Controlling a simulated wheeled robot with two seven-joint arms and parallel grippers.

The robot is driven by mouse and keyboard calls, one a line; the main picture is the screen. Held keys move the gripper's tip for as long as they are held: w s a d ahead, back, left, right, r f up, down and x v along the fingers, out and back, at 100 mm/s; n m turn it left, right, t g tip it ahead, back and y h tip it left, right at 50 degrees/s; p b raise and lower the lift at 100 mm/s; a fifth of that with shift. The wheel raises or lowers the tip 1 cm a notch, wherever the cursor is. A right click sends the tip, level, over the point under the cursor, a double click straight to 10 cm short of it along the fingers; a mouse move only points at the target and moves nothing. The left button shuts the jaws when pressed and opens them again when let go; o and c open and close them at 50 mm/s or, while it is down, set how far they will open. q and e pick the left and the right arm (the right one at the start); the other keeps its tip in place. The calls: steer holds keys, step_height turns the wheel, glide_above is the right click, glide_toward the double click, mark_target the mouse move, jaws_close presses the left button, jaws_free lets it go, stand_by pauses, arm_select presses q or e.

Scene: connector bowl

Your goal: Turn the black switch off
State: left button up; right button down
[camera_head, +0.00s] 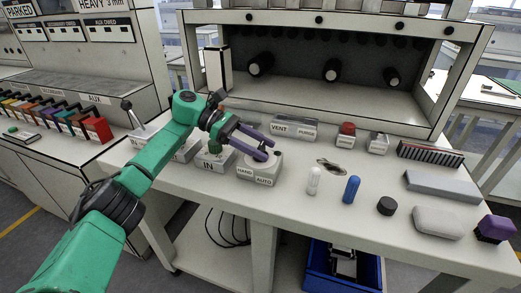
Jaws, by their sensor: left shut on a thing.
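A light grey switch box (262,168) labelled HAND and AUTO sits on the white bench in the middle of the head view. My left gripper (263,152), with purple-grey fingers, reaches in from the left over the top of this box. Its fingertips are shut on the small dark knob on the box top. The fingers largely hide the knob, so I cannot tell which way it points. Farther left, a lever with a black ball end (127,104) stands on another box. My right gripper is not in view.
A white cylinder (314,180), a blue cylinder (351,189) and a black puck (386,206) stand right of the box. A box with a red button (347,129) and a VENT box (293,128) stand behind. A blue bin (312,268) is below the bench.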

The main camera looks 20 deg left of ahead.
arm_select(q)
steer(key=shift+g, duration=0.3)
steer(key=o, duration=1.4)
